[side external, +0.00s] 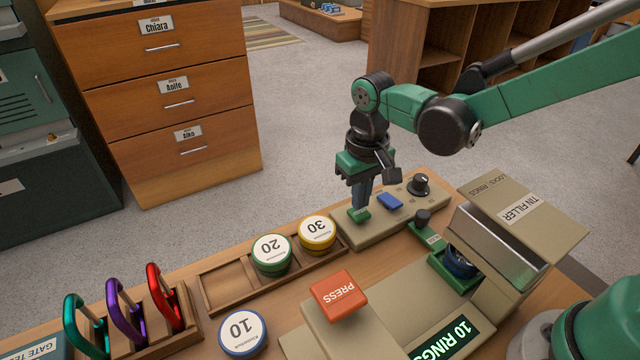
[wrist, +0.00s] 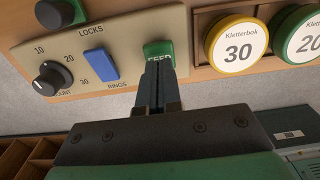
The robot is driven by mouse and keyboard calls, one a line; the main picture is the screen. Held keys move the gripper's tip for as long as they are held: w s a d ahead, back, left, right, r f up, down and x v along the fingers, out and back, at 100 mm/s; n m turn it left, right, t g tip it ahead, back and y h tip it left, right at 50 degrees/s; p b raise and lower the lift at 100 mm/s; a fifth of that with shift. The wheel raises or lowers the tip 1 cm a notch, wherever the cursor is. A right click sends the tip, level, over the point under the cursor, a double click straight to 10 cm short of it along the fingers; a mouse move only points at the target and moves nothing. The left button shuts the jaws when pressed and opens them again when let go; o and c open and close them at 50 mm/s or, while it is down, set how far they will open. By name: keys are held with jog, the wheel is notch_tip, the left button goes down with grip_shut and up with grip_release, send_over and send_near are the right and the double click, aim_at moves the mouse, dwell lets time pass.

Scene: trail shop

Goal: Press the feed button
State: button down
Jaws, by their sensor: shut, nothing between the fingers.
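The green feed button, marked FEED, sits on a beige control panel (side external: 400,222) and shows in the wrist view (wrist: 158,48). In the side view the green button (side external: 359,215) is partly hidden by my fingers. My gripper (side external: 360,206) points down with its fingers together and empty. In the wrist view my fingertips (wrist: 159,64) overlap the lower edge of the button, covering part of its lettering. I cannot tell whether they touch it or whether it is pressed down.
Beside the button are a blue switch (side external: 390,201) and a black knob (side external: 420,186). The tin filler (side external: 522,210) stands to the right. Green (side external: 271,252) and yellow (side external: 317,233) tins sit in a wooden tray (side external: 212,297). A red PRESS button (side external: 339,294) is nearer the camera.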

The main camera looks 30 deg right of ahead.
aim_at(361, 212)
jog(key=shift+r, duration=0.4)
jog(key=shift+r, duration=2.55)
jog(key=shift+d, duration=0.1)
jog(key=s+d+r+t, duration=0.2)
jog(key=s+d+t, duration=0.5)
jog(key=shift+s+d+r, duration=0.15)
jog(key=shift+d+r, duration=0.1)
jog(key=shift+r, duration=0.1)
